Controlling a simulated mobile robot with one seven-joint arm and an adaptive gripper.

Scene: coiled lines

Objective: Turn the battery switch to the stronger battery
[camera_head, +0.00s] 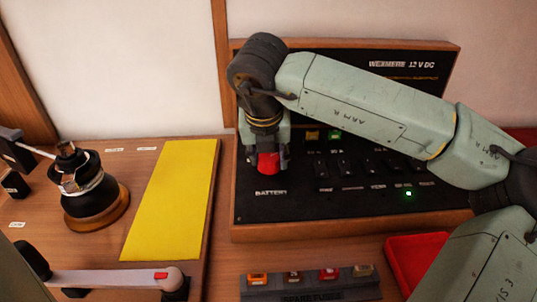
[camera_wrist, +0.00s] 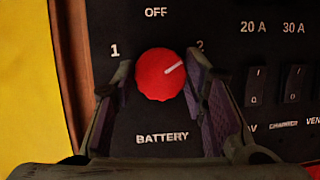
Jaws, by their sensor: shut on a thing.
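The battery switch is a round red knob (camera_wrist: 160,75) on a black panel, with OFF above it, 1 at upper left, 2 at upper right and BATTERY below. Its white pointer line points right and slightly up, towards the 2 side. In the head view the knob (camera_head: 268,163) shows under my gripper (camera_head: 266,150), at the panel's left. My gripper (camera_wrist: 158,76) is shut on the knob, one finger on each side. A small yellow square (camera_head: 312,135) and a green square (camera_head: 335,134) show on the panel; any readings are too small to tell.
The black switch panel (camera_head: 300,208) has rows of rocker switches (camera_head: 345,163) and a green light (camera_head: 408,194). A yellow mat (camera_head: 172,200) and a winch (camera_head: 93,190) lie left. A fuse box (camera_head: 310,284) and red tray (camera_head: 410,255) are in front.

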